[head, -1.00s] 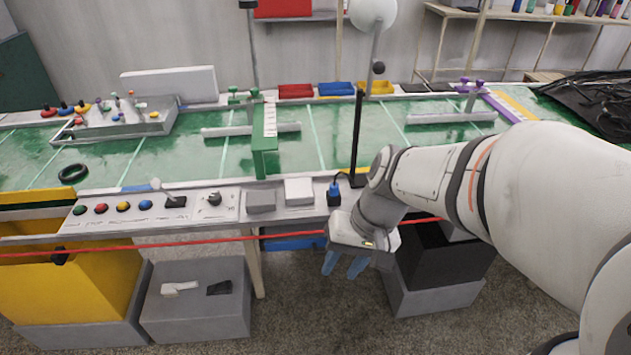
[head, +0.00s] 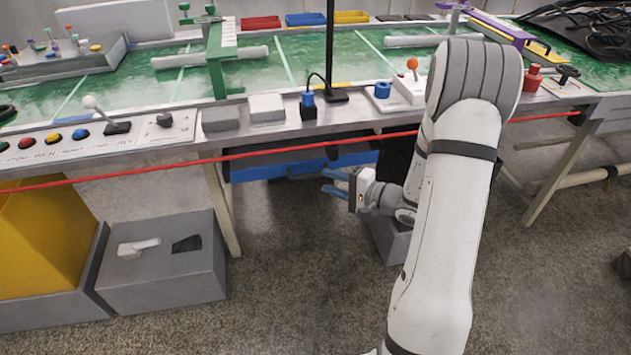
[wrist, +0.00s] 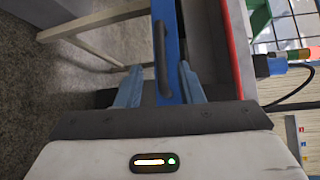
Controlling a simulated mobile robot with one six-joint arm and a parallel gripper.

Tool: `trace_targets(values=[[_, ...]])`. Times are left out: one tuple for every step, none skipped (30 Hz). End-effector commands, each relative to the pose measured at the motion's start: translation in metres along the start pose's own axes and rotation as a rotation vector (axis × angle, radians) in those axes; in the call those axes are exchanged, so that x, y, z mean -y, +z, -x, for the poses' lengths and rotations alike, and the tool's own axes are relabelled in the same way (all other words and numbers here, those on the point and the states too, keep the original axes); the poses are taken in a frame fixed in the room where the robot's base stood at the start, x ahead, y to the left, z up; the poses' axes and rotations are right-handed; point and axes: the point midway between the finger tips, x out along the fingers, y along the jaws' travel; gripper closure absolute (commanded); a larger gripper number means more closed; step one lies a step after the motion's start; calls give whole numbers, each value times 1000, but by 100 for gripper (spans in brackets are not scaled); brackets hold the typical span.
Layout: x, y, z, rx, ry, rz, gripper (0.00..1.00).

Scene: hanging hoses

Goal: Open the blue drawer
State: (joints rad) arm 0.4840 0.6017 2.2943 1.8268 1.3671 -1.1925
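The blue drawer (head: 290,168) is under the table's front edge, below the red hose, and looks shut. In the wrist view its blue front (wrist: 172,30) runs up the picture, with a dark bar handle (wrist: 161,58) on it. My gripper (head: 337,183) is below the table edge, at the right part of the drawer. In the wrist view my gripper (wrist: 160,85) is open. Its two blue fingers stand on either side of the handle's near end; I cannot tell whether they touch it.
A red hose (head: 270,150) runs along the table's front edge, close above my gripper. A table leg (head: 221,208) stands left of the drawer. A grey box (head: 165,258) and a yellow bin (head: 40,240) are on the floor at left. The floor before the drawer is clear.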

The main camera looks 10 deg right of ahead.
Motion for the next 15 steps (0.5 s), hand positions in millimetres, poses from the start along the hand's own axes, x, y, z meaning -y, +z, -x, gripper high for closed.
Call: trace_targets(values=[[0, 1, -9, 5, 0, 1, 66], [-1, 2, -14, 6, 1, 1, 66], [-1, 2, -21, 6, 1, 1, 66], [-1, 2, -27, 6, 2, 2, 66], [-1, 2, -32, 7, 2, 2, 66], [-1, 2, -38, 6, 2, 2, 66], [-1, 2, -43, 7, 2, 2, 66], [-1, 2, -46, 7, 2, 1, 66], [0, 2, -52, 6, 2, 1, 66], [0, 2, -55, 6, 2, 1, 66], [0, 2, -58, 6, 2, 1, 66], [0, 2, -60, 5, 3, 1, 66], [0, 2, -62, 5, 3, 0, 66], [0, 2, -64, 5, 3, 0, 66], [0, 2, -65, 5, 3, 0, 66]])
